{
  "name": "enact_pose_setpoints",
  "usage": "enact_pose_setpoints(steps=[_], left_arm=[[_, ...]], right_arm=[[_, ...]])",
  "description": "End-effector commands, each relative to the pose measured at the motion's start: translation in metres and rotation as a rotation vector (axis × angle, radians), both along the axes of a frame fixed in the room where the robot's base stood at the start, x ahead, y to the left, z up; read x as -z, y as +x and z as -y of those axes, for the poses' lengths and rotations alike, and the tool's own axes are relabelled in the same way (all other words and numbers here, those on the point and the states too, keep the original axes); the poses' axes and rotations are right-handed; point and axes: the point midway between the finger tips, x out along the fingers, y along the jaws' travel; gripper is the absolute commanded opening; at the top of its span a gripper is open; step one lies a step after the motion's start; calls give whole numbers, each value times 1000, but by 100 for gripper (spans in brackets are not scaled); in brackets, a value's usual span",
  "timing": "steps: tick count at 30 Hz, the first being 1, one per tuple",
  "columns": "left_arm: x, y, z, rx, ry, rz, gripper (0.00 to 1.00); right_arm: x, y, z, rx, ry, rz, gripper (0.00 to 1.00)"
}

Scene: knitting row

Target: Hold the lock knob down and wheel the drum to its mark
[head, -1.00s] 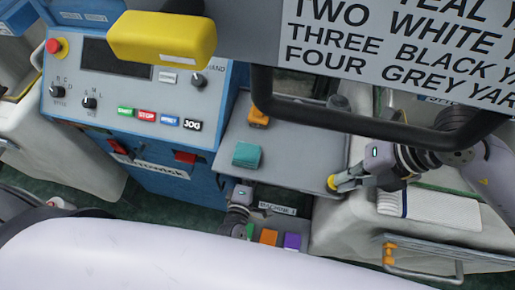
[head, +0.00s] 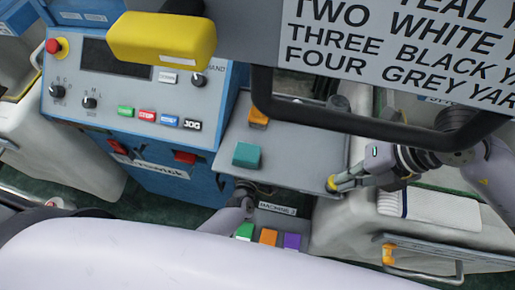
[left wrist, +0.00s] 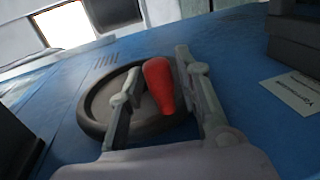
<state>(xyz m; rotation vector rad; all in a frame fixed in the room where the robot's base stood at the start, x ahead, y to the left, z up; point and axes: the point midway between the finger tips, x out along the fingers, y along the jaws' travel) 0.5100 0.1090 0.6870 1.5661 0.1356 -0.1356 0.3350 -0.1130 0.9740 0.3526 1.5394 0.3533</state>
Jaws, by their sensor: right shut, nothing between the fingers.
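The yellow lock knob (head: 332,184) is at the right front corner of the grey machine top. My right gripper (head: 339,183) is shut, its fingertips at the knob and seemingly touching it; nothing is held between them. In the left wrist view a dark round wheel (left wrist: 97,105) sits on a blue panel and carries a red handle (left wrist: 159,86). My left gripper (left wrist: 158,70) is open, with one finger on each side of the red handle. I cannot tell whether a finger touches it. In the head view the left fingers are hidden. No drum mark is clearly visible.
A blue control cabinet (head: 140,95) with buttons stands left of the machine top. A teal block (head: 246,154) and an orange block (head: 258,117) lie on the top. A sign (head: 410,50) and a black bar (head: 375,122) hang above. Coloured blocks (head: 268,237) sit at the front.

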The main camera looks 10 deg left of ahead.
Motion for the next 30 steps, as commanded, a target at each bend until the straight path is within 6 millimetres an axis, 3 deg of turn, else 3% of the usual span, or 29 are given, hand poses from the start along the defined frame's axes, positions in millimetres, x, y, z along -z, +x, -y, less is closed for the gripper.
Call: enact_pose_setpoints(steps=[12,30], left_arm=[[0,0,0,0,0,0,1],[-1,0,0,-1,0,2,0]], right_arm=[[2,0,1,2,-5,-3,0],[2,0,1,1,-6,-4,0]])
